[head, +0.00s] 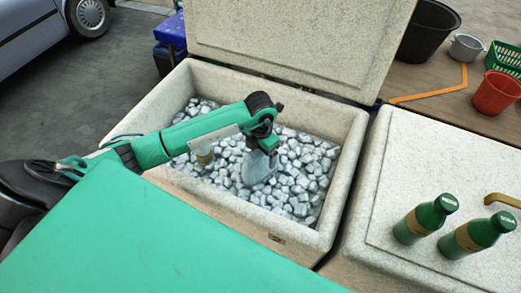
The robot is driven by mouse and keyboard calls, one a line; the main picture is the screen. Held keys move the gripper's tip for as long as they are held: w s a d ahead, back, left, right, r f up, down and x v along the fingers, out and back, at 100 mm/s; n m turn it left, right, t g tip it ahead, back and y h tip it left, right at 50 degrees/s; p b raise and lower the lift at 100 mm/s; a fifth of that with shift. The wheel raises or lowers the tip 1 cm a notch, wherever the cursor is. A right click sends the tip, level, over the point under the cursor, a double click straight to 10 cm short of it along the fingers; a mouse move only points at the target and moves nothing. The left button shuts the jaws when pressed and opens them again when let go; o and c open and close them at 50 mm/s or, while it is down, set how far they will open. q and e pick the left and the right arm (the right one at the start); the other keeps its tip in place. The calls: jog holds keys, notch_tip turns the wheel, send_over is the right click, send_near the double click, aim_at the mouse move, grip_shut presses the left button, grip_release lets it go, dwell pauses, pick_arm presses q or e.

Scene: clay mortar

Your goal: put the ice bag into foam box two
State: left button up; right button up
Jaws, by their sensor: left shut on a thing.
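My left gripper (266,143) reaches over the open foam box (345,165) and points down into it. It is shut on a pale grey-white bag (257,170), which looks like the ice bag, just above or touching the ice pieces (300,180) in the box; I cannot tell which. The fingers partly cover the bag's top. A second foam box (405,165) stands to the right with its lid shut. I see no number on either box. My right gripper is not in view.
The raised lid (300,35) stands behind the open box. Two green bottles (426,218) and a tan handle (502,199) are on the shut lid. A black bucket (428,30), grey pot (466,47), red bucket (495,92) and green basket (504,57) are at back right.

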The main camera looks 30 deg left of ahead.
pick_arm(q)
jog(key=shift+f, duration=0.1)
jog(key=o, duration=1.9)
jog(key=shift+r, duration=0.3)
notch_tip(320, 180, up, 10)
jog(key=b, duration=0.3)
jog(key=shift+r, duration=0.85)
